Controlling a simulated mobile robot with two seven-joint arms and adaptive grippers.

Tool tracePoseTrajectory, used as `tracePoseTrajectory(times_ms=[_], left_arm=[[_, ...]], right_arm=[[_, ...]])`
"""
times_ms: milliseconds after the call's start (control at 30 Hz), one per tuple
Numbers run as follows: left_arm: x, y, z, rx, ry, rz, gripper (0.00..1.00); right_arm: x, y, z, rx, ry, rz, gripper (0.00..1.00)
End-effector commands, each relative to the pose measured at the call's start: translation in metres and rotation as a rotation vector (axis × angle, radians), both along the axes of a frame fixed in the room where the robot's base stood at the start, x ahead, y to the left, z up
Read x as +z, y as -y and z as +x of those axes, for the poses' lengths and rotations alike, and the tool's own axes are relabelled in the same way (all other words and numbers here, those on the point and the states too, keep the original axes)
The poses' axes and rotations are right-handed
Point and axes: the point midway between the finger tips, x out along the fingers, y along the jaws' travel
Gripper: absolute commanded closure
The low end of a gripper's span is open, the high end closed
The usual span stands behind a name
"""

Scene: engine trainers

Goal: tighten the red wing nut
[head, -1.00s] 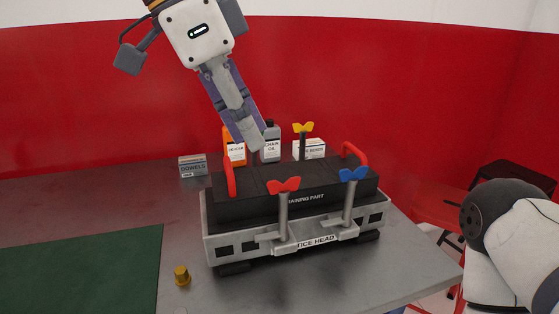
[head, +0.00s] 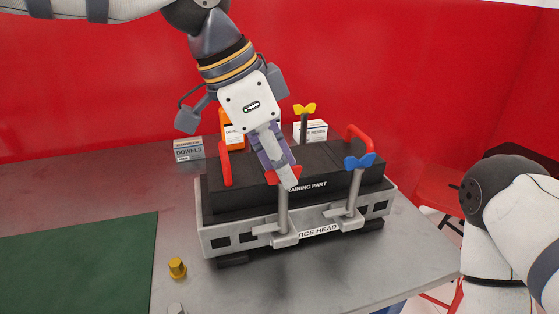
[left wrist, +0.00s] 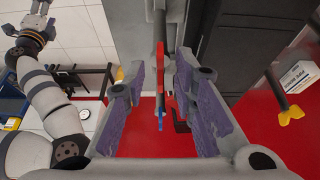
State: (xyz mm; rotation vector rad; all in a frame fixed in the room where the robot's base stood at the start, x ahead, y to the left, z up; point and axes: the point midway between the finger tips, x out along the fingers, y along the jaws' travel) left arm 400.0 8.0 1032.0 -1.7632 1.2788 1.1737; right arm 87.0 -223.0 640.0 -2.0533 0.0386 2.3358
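The red wing nut (head: 272,177) sits on top of a grey post at the front of the trainer (head: 228,240), partly hidden by my left gripper (head: 285,180). In the left wrist view the red wing nut (left wrist: 160,65) shows edge-on between the two purple-padded fingers of the left gripper (left wrist: 163,105). The fingers are apart, with a gap on both sides of the nut. My right gripper (left wrist: 33,30) shows small at the top left of the left wrist view; its finger state is unclear.
A blue wing nut (head: 360,161) stands on a post to the right, and a yellow one (head: 304,109) at the back. Red handles (head: 226,168) rise from the trainer. A brass fitting (head: 177,267) and green mat (head: 80,260) lie left. Boxes (head: 188,149) stand behind.

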Motion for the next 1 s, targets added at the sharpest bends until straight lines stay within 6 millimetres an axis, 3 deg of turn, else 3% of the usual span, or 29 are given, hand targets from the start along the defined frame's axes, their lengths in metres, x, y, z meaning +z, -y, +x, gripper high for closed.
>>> tracePoseTrajectory(times_ms=[100,200,667,1000], left_arm=[[0.0002,-0.0001,0.0,0.0,0.0,0.0,0.77],[0.0003,-0.0001,0.0,0.0,0.0,0.0,1.0],[0.0001,-0.0003,0.0005,-0.041,-0.003,0.0,1.0],[-0.0017,-0.0002,0.0028,-0.285,-0.006,-0.001,1.0]], right_arm=[[0.0001,0.0,0.0001,0.0,0.0,0.0,0.35],[0.0001,0.0,0.0001,0.0,0.0,0.0,0.35],[-0.0008,0.0,-0.0008,0.0,-0.003,0.0,0.35],[-0.0057,-0.0001,-0.0063,0.0,-0.024,0.0,0.35]])
